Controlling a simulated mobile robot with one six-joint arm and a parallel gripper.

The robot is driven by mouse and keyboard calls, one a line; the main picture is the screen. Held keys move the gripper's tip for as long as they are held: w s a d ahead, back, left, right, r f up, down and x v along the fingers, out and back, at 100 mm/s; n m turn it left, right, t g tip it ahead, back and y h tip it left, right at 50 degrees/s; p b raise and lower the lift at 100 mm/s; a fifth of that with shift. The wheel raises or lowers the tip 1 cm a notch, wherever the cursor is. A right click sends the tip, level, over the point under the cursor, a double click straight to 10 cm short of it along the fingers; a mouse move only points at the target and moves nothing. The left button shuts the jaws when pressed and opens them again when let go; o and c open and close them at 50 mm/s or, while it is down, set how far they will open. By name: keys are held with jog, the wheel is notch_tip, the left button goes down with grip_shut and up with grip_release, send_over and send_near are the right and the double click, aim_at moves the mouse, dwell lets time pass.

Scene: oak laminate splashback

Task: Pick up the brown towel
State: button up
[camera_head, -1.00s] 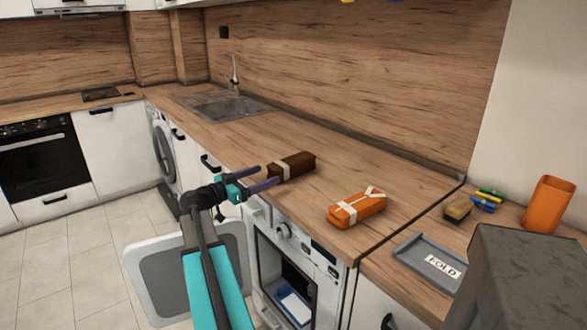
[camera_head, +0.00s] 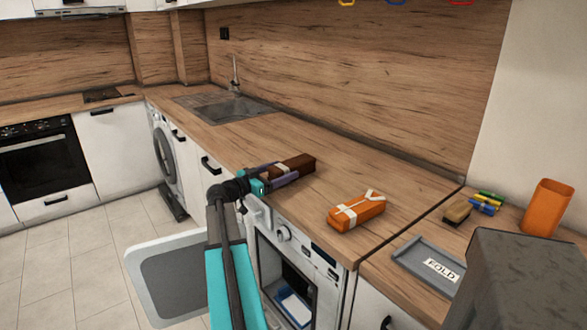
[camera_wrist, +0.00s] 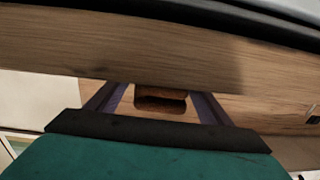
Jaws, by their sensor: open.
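The brown towel (camera_head: 296,162) is a dark brown folded bundle with a pale band, lying on the wooden counter in the head view. My gripper (camera_head: 286,170) is open at the towel's near-left end, one finger on each side of it. In the wrist view, the brown towel (camera_wrist: 160,99) shows between the two spread fingers of my gripper (camera_wrist: 157,106), with gaps at both sides. The fingers hide part of the towel in the head view, and I cannot tell whether they touch it.
An orange bundle with pale straps (camera_head: 357,212) lies on the counter to the right. A grey tray marked FOLD (camera_head: 415,252), a brush (camera_head: 457,211), coloured clips (camera_head: 487,204) and an orange cup (camera_head: 546,208) are farther right. An open appliance door (camera_head: 180,276) stands below.

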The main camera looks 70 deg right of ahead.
aim_at(293, 162)
jog(key=shift+d, duration=0.15)
jog(key=shift+p+x, duration=0.7)
jog(key=shift+x, duration=1.9)
jog(key=shift+r, duration=0.2)
jog(key=c, duration=1.2)
jog(key=shift+r, duration=0.15)
jog(key=shift+c, duration=0.2)
jog(key=shift+r+b, duration=0.4)
jog(key=shift+r, duration=1.2)
jog(key=w+a+r+b, duration=0.1)
jog(key=w+a+b, duration=0.1)
jog(key=a, duration=1.4)
jog(key=shift+w+r, duration=0.25)
